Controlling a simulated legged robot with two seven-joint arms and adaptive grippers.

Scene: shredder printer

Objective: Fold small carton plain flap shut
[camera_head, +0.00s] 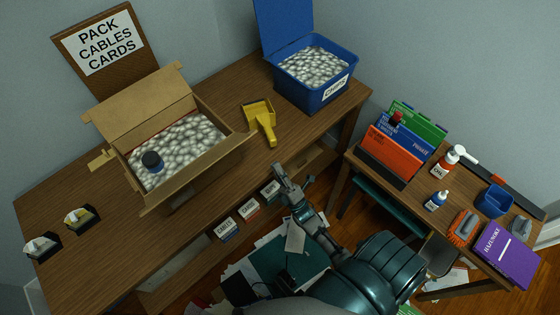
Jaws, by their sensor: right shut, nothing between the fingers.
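The small carton (155,200) stands on the wooden desk at the left, filled with grey-white packing pieces (190,143). A large flap (140,100) at its back stands open, leaning up and away. Its right flap (236,144) and front flap (170,189) spread outward, and a narrow piece (101,159) sticks out at the left. I cannot tell which flap is the plain one. A dark round-topped item (152,162) sits in the filling. My right gripper (278,171) is shut and empty by the desk's front edge, right of the carton and apart from it. My left gripper is not in view.
A yellow scoop (260,120) and an open blue bin (322,92) of filling stand right of the carton. Two small dispensers (82,219) are at far left. A side table holds folders (395,150), bottles and a purple box (505,250). Papers litter the floor.

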